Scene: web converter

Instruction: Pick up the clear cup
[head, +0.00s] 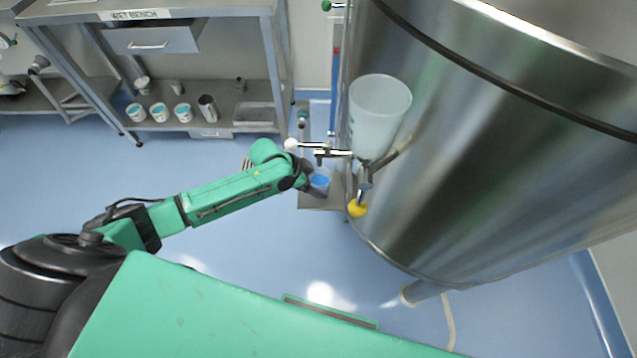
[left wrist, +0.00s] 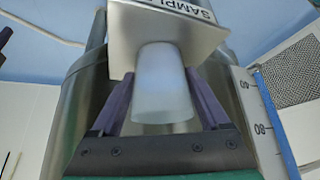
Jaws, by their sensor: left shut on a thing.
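The clear cup (left wrist: 163,85) is a frosted, see-through cup in the left wrist view, between the two purple fingers of my left gripper (left wrist: 163,100). The fingers are shut on its sides. The cup is close to a metal sample shelf (left wrist: 205,42) with lettering on its edge; I cannot tell whether they touch. In the head view, my left gripper (head: 316,184) is at the small shelf (head: 322,202) beside the steel tank, and the cup shows there as a small pale shape with a blue patch (head: 320,181). My right gripper is not in view.
A wet bench (head: 150,45) with several small cups stands at the back left. The floor between is clear.

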